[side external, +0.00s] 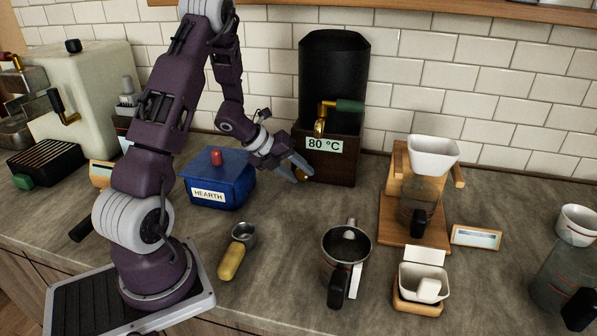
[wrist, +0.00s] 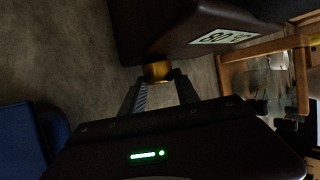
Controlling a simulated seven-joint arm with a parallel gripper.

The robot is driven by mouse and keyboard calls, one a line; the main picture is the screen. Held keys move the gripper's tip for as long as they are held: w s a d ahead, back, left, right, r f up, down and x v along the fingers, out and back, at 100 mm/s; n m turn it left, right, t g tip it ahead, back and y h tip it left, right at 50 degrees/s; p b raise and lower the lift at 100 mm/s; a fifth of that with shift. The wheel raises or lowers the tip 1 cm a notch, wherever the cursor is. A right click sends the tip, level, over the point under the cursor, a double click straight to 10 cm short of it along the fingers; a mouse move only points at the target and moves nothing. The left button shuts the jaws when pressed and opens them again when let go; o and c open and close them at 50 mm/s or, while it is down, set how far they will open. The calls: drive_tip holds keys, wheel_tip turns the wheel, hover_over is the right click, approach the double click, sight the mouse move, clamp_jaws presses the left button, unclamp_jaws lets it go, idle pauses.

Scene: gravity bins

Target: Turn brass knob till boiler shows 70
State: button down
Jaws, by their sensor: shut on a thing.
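The boiler is a black tank (side external: 333,75) on a dark brown base (side external: 335,168), against the tiled wall. Its display (side external: 324,144) reads 80 °C; the display (wrist: 222,37) also shows, turned, in the wrist view. The brass knob (wrist: 157,70) sticks out of the base's front, low down. My gripper (side external: 298,172) reaches it from the left and is shut on it. In the wrist view, my gripper's two fingertips (wrist: 158,79) sit on either side of the knob. In the side view, the fingers hide most of the knob.
A blue box labelled HEARTH (side external: 222,188) stands left of my gripper. A wooden dripper stand (side external: 400,228) is to the right. A steel jug (side external: 345,262), a small scoop (side external: 232,262) and a white dish (side external: 420,292) stand in front. The counter before the boiler is clear.

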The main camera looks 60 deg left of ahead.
drive_tip(key=c, duration=0.9)
unclamp_jaws()
drive_tip(key=v, duration=0.7)
